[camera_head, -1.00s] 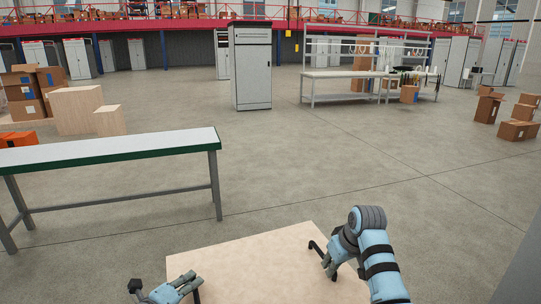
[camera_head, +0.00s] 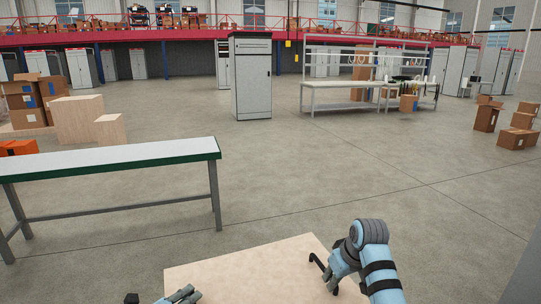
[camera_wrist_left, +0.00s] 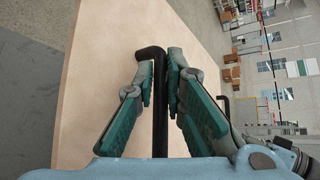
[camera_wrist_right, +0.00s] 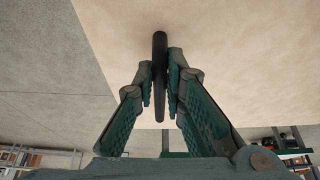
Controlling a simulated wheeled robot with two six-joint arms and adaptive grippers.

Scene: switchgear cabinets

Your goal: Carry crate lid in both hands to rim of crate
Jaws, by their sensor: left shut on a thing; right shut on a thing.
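The crate lid (camera_head: 250,272) is a flat, pale wooden board with black bar handles. It is at the bottom of the head view, with its near part cut off. My left gripper (camera_wrist_left: 161,68) is shut on one black handle (camera_wrist_left: 159,118) in the left wrist view. In the head view only its top shows, at the bottom edge. My right gripper (camera_head: 326,270) is shut on the other handle (camera_head: 317,262) at the lid's right side. That grip also shows in the right wrist view (camera_wrist_right: 160,80). I cannot make out an open crate rim in any view.
A long white-topped bench with a green edge (camera_head: 105,160) stands at the left, close to the lid. Pale wooden boxes (camera_head: 78,120) and cardboard boxes (camera_head: 22,100) are behind it. A grey cabinet (camera_head: 252,80) stands farther off. The floor (camera_head: 330,170) ahead is clear.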

